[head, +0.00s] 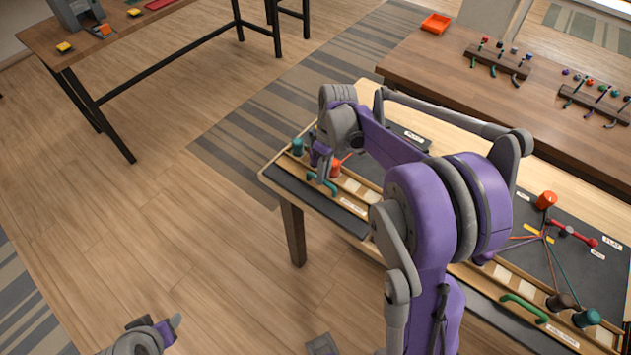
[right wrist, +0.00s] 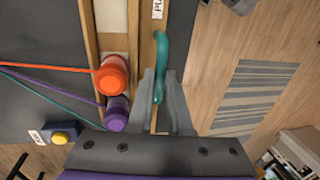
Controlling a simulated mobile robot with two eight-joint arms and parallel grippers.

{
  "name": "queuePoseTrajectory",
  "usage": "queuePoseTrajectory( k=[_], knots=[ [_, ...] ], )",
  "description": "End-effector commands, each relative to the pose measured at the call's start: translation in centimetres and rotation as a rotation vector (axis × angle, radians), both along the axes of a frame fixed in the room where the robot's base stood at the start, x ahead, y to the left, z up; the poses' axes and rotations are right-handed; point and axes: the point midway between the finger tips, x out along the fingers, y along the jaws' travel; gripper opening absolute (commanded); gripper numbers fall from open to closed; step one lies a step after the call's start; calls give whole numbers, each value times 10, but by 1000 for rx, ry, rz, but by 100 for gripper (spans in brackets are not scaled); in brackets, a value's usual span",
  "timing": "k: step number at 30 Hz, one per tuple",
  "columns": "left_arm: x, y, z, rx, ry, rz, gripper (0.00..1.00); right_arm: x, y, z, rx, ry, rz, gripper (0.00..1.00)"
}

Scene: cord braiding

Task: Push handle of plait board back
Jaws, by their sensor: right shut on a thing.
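The teal handle (head: 324,186) is a curved bar on the front rail of the plait board (head: 348,204), at the table's left end. In the right wrist view the teal handle (right wrist: 161,54) runs up from between the fingers of my right gripper (right wrist: 160,105), which is shut on its near end. In the head view my right gripper (head: 322,160) is at the handle, its fingertips partly hidden. An orange bobbin (right wrist: 112,75) and a purple bobbin (right wrist: 117,113) stand beside it with cords leading left. My left gripper (head: 165,331) is low at the left, away from the board.
A brown table (head: 430,62) with peg racks stands behind. Floor to the left is clear. My right arm hides the table's middle.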

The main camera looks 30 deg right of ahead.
Motion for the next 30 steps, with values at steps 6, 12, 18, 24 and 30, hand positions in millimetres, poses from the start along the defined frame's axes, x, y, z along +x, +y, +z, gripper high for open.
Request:
queuePoseTrajectory(
  k=[6,12,18,24,30],
  knots=[
    [0,0,0,0,0,0,50,4,-10,1,-3,-4,-2,0],
    [0,0,0,0,0,0,50,4,-11,1,-4,-3,-2,31],
    [0,0,0,0,0,0,50,4,-10,1,-1,-2,-1,47],
    [0,0,0,0,0,0,50,4,-9,2,0,-2,0,47],
    [0,0,2,0,-1,0,50,5,-14,26,0,-2,-1,47]
  ],
)
